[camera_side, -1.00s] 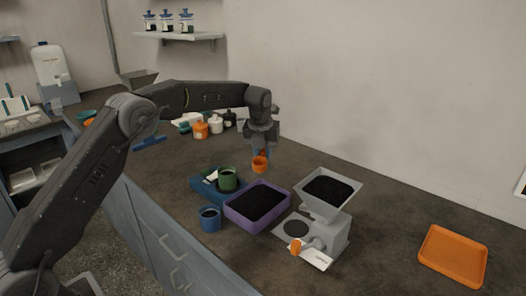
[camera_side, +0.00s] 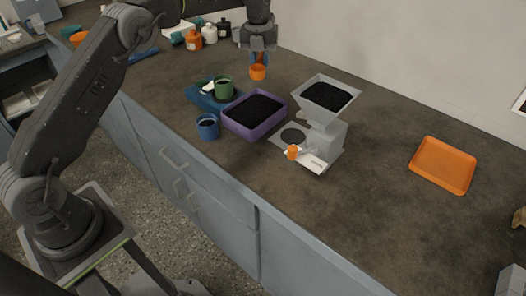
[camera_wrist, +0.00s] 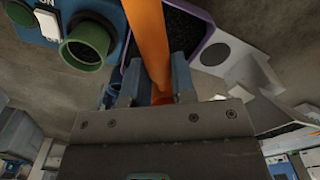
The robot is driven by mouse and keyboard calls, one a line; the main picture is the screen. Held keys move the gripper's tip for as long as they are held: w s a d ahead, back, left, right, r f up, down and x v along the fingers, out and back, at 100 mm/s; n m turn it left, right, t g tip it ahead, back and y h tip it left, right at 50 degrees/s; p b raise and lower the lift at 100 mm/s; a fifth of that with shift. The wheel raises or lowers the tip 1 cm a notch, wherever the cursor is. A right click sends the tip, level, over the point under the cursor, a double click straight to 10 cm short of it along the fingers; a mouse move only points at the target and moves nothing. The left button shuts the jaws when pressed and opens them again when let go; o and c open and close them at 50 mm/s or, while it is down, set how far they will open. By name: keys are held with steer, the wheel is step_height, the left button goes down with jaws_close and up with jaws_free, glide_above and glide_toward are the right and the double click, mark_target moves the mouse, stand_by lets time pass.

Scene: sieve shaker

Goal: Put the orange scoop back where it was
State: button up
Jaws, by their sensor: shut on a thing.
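My gripper (camera_side: 258,57) points down above the counter, behind the purple tray in the side view. It is shut on the orange scoop (camera_side: 258,73), whose cup hangs below the fingers, apart from the tray. In the wrist view the scoop's long orange part (camera_wrist: 149,38) runs up between the two fingers (camera_wrist: 160,82). The purple tray (camera_side: 241,124) holds black grains and also shows in the wrist view (camera_wrist: 203,42). I cannot tell whether the scoop holds any grains.
A blue device (camera_side: 199,98) with a green cup (camera_side: 223,88) stands left of the tray, a blue cup (camera_side: 208,128) in front. A grey hopper machine (camera_side: 327,125) stands right. An orange tray (camera_side: 442,165) lies far right, with bare counter between. Bottles (camera_side: 209,35) stand at the back.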

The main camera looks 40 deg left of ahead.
steer(key=s+d+f+n, duration=0.1)
steer(key=s+d+n, duration=0.4)
steer(key=s, duration=0.5)
steer(key=s+d+f+n, duration=0.25)
steer(key=s+n, duration=0.35)
steer(key=s, duration=0.5)
glide_above(265, 172)
step_height(265, 172, down, 6)
steer(key=shift+s, duration=0.1)
steer(key=shift+f, duration=2.05)
steer(key=shift+f, duration=0.15)
steer(key=o, duration=0.8)
steer(key=shift+o, duration=0.2)
step_height(265, 172, up, 12)
steer(key=shift+s+r, duration=0.25)
steer(key=shift+s, duration=0.15)
